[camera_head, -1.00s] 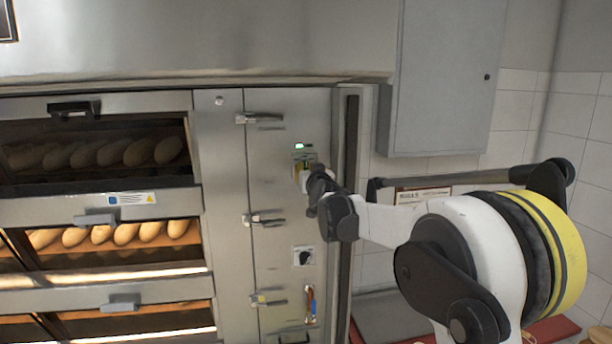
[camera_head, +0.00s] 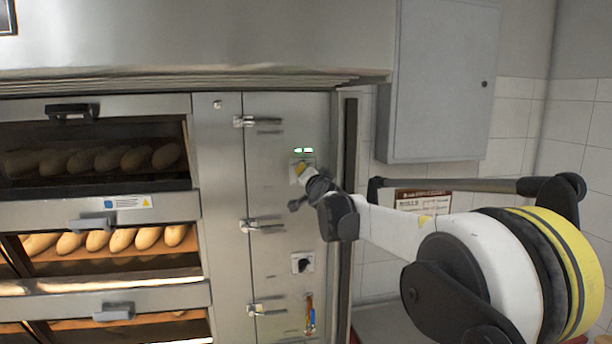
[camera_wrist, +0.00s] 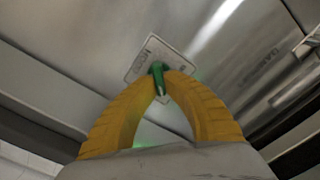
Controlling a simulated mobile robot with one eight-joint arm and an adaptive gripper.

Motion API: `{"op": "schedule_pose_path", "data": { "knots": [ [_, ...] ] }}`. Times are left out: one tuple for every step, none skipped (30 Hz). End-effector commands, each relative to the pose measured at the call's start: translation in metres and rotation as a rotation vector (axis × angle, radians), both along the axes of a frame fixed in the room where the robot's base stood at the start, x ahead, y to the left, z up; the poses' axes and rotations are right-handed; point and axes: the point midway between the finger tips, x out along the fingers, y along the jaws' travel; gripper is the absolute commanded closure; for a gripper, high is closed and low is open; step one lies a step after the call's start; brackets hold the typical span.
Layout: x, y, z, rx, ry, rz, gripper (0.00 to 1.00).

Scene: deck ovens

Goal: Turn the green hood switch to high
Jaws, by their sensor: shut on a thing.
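The green hood switch (camera_wrist: 158,82) shows in the wrist view on a pale label plate (camera_wrist: 140,66) marked with small letters. My gripper (camera_wrist: 160,88) has yellow fingers that close in on the switch from both sides, with their tips at it. In the head view my gripper (camera_head: 303,174) reaches the steel oven panel (camera_head: 270,190) just below small lit green indicators (camera_head: 303,151). The plate (camera_head: 300,163) is partly hidden behind the gripper there, and the switch itself is hidden. The setting the switch points at cannot be read.
A black knob (camera_head: 302,263) sits lower on the same panel. Latch handles (camera_head: 262,226) stick out along the panel's left side. Oven decks with loaves (camera_head: 115,240) are at left. A grey wall cabinet (camera_head: 438,80) hangs at right.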

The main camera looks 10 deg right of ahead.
Motion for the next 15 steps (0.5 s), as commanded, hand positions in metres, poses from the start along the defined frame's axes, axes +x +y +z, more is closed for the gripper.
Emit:
{"op": "schedule_pose_path", "data": {
  "knots": [
    [0.0001, -0.0003, 0.0006, 0.009, -0.001, -0.001, 1.0],
    [0.0001, -0.0004, 0.0007, 0.015, -0.001, -0.001, 1.0],
    [0.0001, -0.0003, 0.0008, 0.021, -0.001, -0.001, 1.0],
    [0.0001, -0.0003, 0.0008, 0.025, -0.002, -0.001, 1.0],
    [0.0001, -0.0004, 0.0009, 0.028, -0.002, -0.001, 1.0],
    [0.0001, -0.0003, 0.0009, 0.031, -0.002, -0.001, 1.0],
    [0.0001, -0.0003, 0.0009, 0.033, -0.002, -0.001, 1.0],
    [0.0001, -0.0003, 0.0009, 0.034, -0.002, -0.001, 1.0],
    [0.0001, -0.0003, 0.0009, 0.034, -0.002, -0.001, 1.0],
    [0.0001, -0.0003, 0.0009, 0.035, -0.002, -0.001, 1.0],
    [0.0001, -0.0003, 0.001, 0.035, -0.002, -0.001, 1.0],
    [0.0001, -0.0003, 0.001, 0.034, -0.002, -0.001, 1.0],
    [0.0001, -0.0003, 0.001, 0.034, -0.002, -0.001, 1.0],
    [0.0001, -0.0003, 0.001, 0.034, -0.002, -0.001, 1.0],
    [0.0001, -0.0003, 0.0009, 0.034, -0.002, -0.001, 1.0]
  ]
}}
